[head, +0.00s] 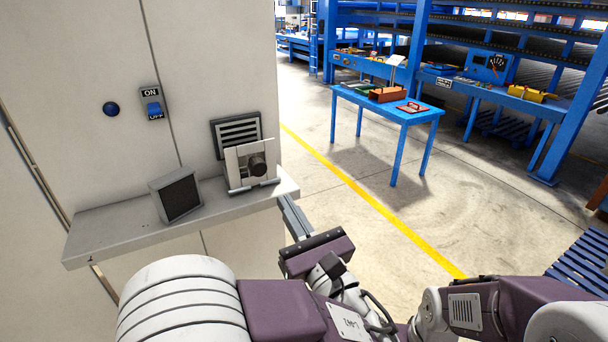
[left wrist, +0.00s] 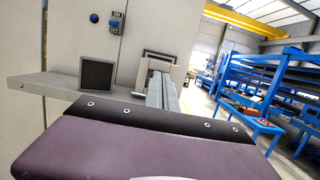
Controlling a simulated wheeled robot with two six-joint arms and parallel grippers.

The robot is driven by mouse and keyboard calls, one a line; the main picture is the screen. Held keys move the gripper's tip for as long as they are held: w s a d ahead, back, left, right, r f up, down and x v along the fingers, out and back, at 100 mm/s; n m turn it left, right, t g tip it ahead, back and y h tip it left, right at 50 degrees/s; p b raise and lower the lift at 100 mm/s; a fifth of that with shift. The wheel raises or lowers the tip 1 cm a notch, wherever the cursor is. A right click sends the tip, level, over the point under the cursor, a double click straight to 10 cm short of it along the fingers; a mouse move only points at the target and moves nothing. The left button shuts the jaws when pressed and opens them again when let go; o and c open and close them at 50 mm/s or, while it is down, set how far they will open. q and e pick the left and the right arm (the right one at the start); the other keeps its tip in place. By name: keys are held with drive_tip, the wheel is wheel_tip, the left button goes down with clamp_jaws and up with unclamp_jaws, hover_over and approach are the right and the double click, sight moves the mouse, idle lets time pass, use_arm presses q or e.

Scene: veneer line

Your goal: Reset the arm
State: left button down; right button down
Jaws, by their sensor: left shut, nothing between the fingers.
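My left gripper (head: 287,205) is shut and empty, just off the right end of a grey shelf (head: 115,236) on a pale cabinet. In the left wrist view its fingers (left wrist: 160,82) lie together and point away toward the cabinet. A square dark-faced filter in a grey frame (head: 178,197) stands leaning on the shelf. A light plate with a dark round knob (head: 236,167) stands on the shelf to its right, in front of a slatted vent (head: 220,131). My right arm shows at the lower right, its gripper out of the picture.
The cabinet (head: 70,70) carries an ON/OFF switch (head: 152,107) with a blue lever and a round blue button (head: 111,109). A blue table (head: 345,92) with trays stands beyond a yellow floor line (head: 370,209). Blue racks (head: 417,50) stand behind. The floor between is clear.

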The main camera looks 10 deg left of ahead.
use_arm(q)
drive_tip(key=a+f+n+g+y+b, duration=0.3)
drive_tip(key=a, duration=0.4)
drive_tip(key=a+f+n+g+y+b, duration=0.2)
drive_tip(key=a+f+g+y, duration=0.15)
drive_tip(key=a, duration=0.45)
drive_tip(key=s+a+f+n+g+h+b, duration=0.25)
drive_tip(key=s+a+f+n+g, duration=0.2)
drive_tip(key=a+f+g, duration=0.45)
drive_tip(key=s+a+f+n+g+h+b, duration=0.3)
drive_tip(key=s+f+n+g+h, duration=0.15)
drive_tip(key=s+f, duration=0.75)
drive_tip(key=s+d+f+n+h+b, duration=0.1)
drive_tip(key=d+f+n+h+b, duration=0.1)
drive_tip(key=d+f+n+h, duration=0.85)
drive_tip(key=w+d+f+n+t+p, duration=0.1)
drive_tip(key=w+d+f+n+t, duration=0.3)
drive_tip(key=w+d+n, duration=0.1)
drive_tip(key=shift+w+d+h, duration=0.4)
drive_tip(key=shift+w+d, duration=0.25)
drive_tip(key=shift+w, duration=0.55)
